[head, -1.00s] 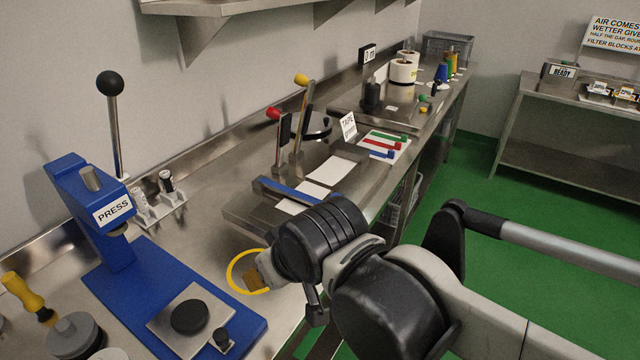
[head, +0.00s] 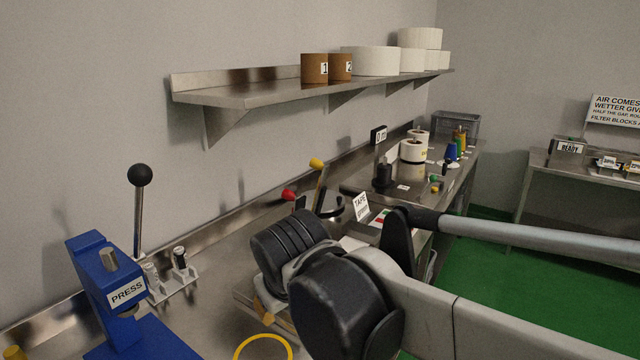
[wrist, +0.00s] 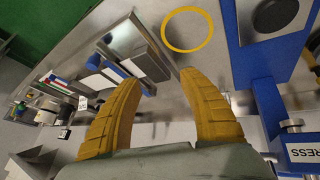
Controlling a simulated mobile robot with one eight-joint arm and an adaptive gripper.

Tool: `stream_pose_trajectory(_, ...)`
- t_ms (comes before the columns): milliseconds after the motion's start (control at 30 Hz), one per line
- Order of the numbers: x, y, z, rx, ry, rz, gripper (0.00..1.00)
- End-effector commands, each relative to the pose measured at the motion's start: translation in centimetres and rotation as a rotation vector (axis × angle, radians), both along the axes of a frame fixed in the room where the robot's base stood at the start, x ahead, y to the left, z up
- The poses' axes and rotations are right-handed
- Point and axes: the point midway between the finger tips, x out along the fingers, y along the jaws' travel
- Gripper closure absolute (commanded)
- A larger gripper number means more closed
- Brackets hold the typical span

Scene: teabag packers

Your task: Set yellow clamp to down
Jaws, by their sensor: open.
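The yellow clamp shows as a lever with a yellow knob (head: 316,164), standing up and slightly tilted at the wall side of the bench. A red-knobbed lever (head: 288,195) stands just left of it. My arm's wrist hides the lower parts of both levers in the head view. My gripper (wrist: 159,75) is open and empty, its two yellow fingers spread in the wrist view. In the head view my gripper is mostly hidden behind my wrist, in front of the levers and apart from the yellow knob. I cannot make out the yellow knob in the wrist view.
A blue press (head: 100,285) with a tall black-knobbed handle (head: 140,175) stands at the left. A yellow ring (head: 262,338) lies on the bench. A steel shelf (head: 240,95) overhangs the back. A "TAPE" sign (head: 361,206) stands right of the levers.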

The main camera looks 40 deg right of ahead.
Motion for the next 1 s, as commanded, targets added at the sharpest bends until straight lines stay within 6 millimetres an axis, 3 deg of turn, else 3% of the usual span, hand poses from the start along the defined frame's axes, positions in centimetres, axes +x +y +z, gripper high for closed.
stream_pose_trajectory(33, 2.3, -1.3, 2.1, -0.054, 0.023, -0.014, 0.51)
stream_pose_trajectory(200, 9.2, -6.2, 6.4, -0.256, 0.102, -0.082, 0.51)
stream_pose_trajectory(500, 21.5, -13.8, 11.2, -0.617, 0.198, -0.246, 0.51)
stream_pose_trajectory(700, 28.4, -17.3, 12.4, -0.855, 0.229, -0.384, 0.51)
stream_pose_trajectory(800, 30.9, -18.4, 12.3, -0.964, 0.232, -0.452, 0.51)
stream_pose_trajectory(1000, 33.5, -19.3, 11.6, -1.114, 0.225, -0.552, 0.51)
